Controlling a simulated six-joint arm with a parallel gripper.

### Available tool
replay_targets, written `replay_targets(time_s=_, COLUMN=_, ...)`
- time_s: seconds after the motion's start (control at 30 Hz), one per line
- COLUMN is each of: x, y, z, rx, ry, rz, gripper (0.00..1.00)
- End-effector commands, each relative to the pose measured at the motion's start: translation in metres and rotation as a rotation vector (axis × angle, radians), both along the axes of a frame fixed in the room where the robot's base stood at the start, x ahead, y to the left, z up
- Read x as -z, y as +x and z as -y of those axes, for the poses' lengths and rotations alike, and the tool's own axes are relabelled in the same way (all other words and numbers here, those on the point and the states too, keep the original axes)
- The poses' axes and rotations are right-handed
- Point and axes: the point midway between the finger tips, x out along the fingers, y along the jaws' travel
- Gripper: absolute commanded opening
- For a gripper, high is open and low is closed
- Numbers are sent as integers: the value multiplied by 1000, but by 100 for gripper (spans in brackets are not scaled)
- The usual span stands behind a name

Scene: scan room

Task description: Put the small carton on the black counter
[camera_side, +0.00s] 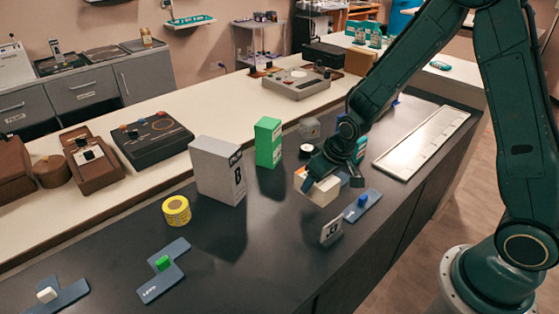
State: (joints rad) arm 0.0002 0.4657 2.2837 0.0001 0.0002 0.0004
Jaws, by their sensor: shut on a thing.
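A small white carton (322,191) with an orange patch is in the middle of the side view. My gripper (319,171) is shut on it from above and hides part of its top. The carton is over the black counter (245,262), with a dark shadow on the surface to its lower left. Whether its underside touches the counter, I cannot tell.
A tall grey carton (217,170) and a green carton (268,143) stand to the left. A small sign (331,229) and a blue-grey plate (362,206) are close in front and right. A yellow roll (176,211) stands at left. The front middle counter is clear.

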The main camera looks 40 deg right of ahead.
Motion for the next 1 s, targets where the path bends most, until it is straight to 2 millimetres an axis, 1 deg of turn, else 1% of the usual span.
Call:
replay_targets(time_s=0.03, x=5, y=-5, z=0, rx=0, ry=0, rz=-3, gripper=35)
replay_targets(time_s=0.13, x=10, y=-9, z=0, rx=0, ry=0, rz=-1, gripper=35)
replay_targets(time_s=0.37, x=11, y=-9, z=-2, rx=-8, ry=0, rz=2, gripper=35)
replay_targets(time_s=0.47, x=10, y=-6, z=-9, rx=-30, ry=0, rz=2, gripper=35)
replay_targets(time_s=0.57, x=8, y=1, z=-21, rx=-73, ry=0, rz=3, gripper=35)
replay_targets(time_s=0.67, x=5, y=10, z=-41, rx=-146, ry=0, rz=4, gripper=35)
replay_targets(time_s=0.77, x=0, y=21, z=-69, rx=-251, ry=0, rz=4, gripper=35)
replay_targets(time_s=0.97, x=-18, y=38, z=-139, rx=-532, ry=1, rz=6, gripper=35)
replay_targets(time_s=1.0, x=-22, y=40, z=-154, rx=-597, ry=1, rz=6, gripper=35)
